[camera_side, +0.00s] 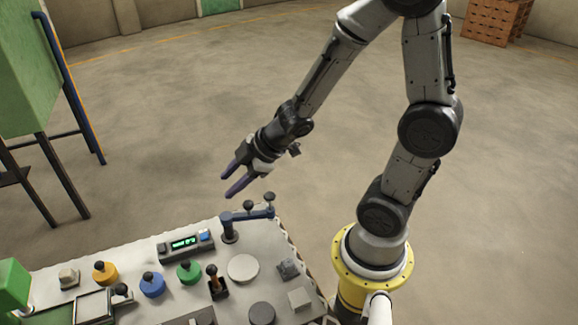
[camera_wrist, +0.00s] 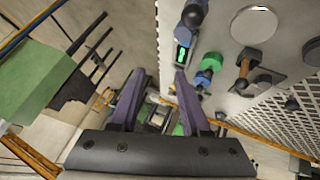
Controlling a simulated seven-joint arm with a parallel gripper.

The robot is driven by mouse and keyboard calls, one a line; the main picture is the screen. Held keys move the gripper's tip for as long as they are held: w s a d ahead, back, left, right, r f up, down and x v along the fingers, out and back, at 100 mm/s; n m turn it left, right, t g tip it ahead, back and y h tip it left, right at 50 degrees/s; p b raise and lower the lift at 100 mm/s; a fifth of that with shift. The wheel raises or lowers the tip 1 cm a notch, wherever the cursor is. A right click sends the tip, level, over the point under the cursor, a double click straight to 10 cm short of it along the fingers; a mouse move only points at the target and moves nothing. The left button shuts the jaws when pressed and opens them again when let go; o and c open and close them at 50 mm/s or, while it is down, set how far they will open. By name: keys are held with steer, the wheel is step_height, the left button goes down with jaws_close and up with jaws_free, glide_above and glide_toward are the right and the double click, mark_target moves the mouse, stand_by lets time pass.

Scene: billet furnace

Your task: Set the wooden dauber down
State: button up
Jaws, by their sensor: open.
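My gripper (camera_side: 229,184) is open in the side view, with its two purple fingers apart and nothing between them. It hangs in the air above and beyond the far edge of the panel table. In the wrist view its fingers (camera_wrist: 160,75) are also spread and empty. A small brown wooden-looking piece with a dark top (camera_side: 213,278) stands upright in a dark holder on the table, and may be the wooden dauber. In the wrist view a brown handle (camera_wrist: 243,68) on a dark base looks like the same piece. My gripper is well clear of it.
The light table (camera_side: 140,257) carries a green-lit display box (camera_side: 185,244), a blue lever arm (camera_side: 247,213), a white disc (camera_side: 243,268) and yellow, blue and green knobs. A green cabinet on dark legs (camera_side: 30,75) stands left. The floor beyond is open.

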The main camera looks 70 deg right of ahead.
steer(key=s+d+r+m+h, duration=0.2)
steer(key=d+r+m+h, duration=0.15)
steer(key=r, duration=0.35)
steer(key=s+a+r+m+g+y, duration=0.1)
steer(key=s+a+r+m, duration=0.1)
steer(key=s, duration=0.5)
steer(key=s+a+r+m+g+y, duration=0.1)
steer(key=s+a+r+m, duration=0.1)
steer(key=s, duration=0.5)
steer(key=shift+s+a+r+m, duration=0.25)
steer(key=shift+a+r+m, duration=0.05)
steer(key=shift+r+m, duration=0.45)
